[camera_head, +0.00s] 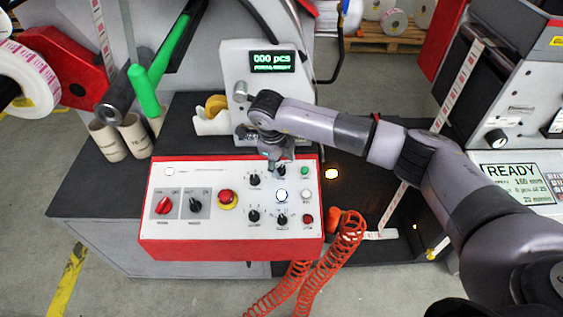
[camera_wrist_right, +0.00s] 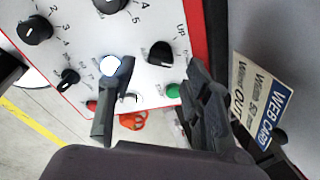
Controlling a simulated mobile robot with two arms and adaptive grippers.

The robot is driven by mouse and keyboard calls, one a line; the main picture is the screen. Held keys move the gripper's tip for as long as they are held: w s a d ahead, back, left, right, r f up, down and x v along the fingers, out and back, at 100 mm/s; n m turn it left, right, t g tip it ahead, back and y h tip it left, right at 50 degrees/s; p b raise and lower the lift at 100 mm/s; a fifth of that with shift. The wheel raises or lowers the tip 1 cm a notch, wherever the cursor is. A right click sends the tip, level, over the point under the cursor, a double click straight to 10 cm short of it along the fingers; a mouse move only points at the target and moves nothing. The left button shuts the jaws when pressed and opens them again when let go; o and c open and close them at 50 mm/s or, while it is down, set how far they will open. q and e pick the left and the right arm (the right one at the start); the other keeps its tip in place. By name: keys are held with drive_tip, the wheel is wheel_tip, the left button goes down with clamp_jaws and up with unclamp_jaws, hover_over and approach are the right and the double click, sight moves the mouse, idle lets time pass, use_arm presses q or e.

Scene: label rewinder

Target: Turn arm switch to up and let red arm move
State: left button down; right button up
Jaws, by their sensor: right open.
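The red control box (camera_head: 230,252) has a white panel with knobs and buttons. A black switch knob (camera_wrist_right: 160,53) beside the printed word "UP" shows in the right wrist view, close to a green button (camera_wrist_right: 173,90). My right gripper (camera_head: 275,160) is over the panel's upper right part and hides that knob in the head view. In the right wrist view the fingers of my right gripper (camera_wrist_right: 155,105) are apart, with nothing between them; the knob lies beyond the gap. A red arm-like part (camera_head: 72,66) stands at the upper left. My left gripper is not in view.
A lit white button (camera_head: 282,196) and a red emergency button (camera_head: 228,197) are on the panel. A coiled orange hose (camera_head: 345,238) hangs at the box's right.

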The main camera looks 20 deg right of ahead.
sight(281, 170)
drive_tip(key=shift+x, duration=1.45)
drive_tip(key=shift+c, duration=0.2)
clamp_jaws()
